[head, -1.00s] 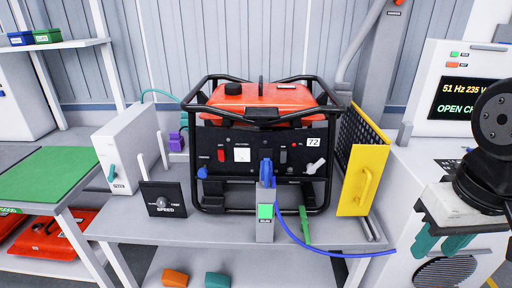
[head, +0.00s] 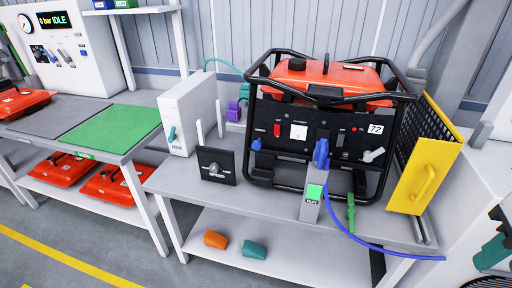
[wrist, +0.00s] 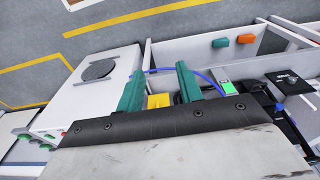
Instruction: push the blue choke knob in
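The generator (head: 315,131) has an orange tank, a black tube frame and a black front panel, and stands on the grey bench. A small blue knob (head: 257,144) sits at the panel's lower left; its label is too small to read, and I cannot tell how far it sticks out. A larger blue plug (head: 321,154) is at the panel's middle. My gripper (wrist: 158,88) has teal fingers spread apart with nothing held between them. In the head view only part of it shows at the right edge, well away from the knob.
A black SPEED dial plate (head: 216,166) and a white box (head: 189,118) stand left of the generator. A grey post with a green screen (head: 313,193) and a blue cable (head: 365,244) are in front. A yellow guard (head: 425,178) stands open at the right.

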